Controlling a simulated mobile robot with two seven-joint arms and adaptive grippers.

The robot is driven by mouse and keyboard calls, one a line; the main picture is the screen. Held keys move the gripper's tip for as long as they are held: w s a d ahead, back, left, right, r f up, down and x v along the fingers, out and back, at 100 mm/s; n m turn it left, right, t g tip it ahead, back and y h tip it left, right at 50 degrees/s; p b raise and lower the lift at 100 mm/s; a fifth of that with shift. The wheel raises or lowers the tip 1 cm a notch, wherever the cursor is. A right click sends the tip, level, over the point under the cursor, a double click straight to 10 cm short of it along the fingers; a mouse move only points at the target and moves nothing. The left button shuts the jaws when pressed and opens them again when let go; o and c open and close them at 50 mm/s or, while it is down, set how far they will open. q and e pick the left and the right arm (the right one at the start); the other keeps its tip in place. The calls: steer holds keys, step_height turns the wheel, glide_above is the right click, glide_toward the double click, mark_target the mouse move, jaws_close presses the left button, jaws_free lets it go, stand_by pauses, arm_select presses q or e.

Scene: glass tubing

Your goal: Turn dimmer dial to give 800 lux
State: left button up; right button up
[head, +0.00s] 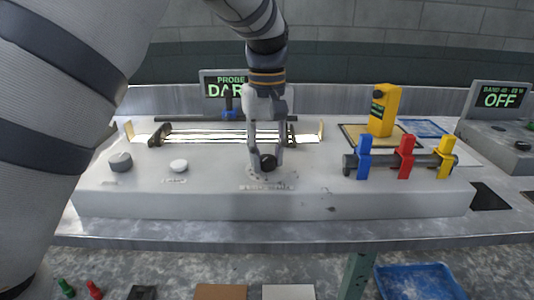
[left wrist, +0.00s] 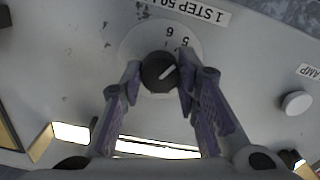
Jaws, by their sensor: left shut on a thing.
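The black dimmer dial (head: 268,163) sits on the front of the grey console. My left gripper (head: 266,158) reaches down from above and is shut on it. In the left wrist view my left gripper's fingers (left wrist: 159,75) flank the dial (left wrist: 157,73). Its white pointer line slants to the upper right, towards the 5. The numbers 5 and 6 show upside down on the pale scale; the rest is hidden. A label (left wrist: 185,10) starting "1 STEP 50" is cut off. The probe display (head: 222,86) reads "DAR", its end hidden by my arm. My right gripper is not in view.
A white button (head: 178,166) and grey knob (head: 121,161) stand left of the dial. Glowing tubes (head: 215,136) lie behind it. Blue, red and yellow clamps (head: 406,157) on a bar and a yellow meter (head: 383,110) stand right. Another display (head: 500,97) reads OFF.

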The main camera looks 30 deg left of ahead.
mark_target(267, 158)
arm_select(q)
steer(key=o, duration=1.2)
step_height(267, 158, up, 12)
steer(key=shift+r, duration=0.1)
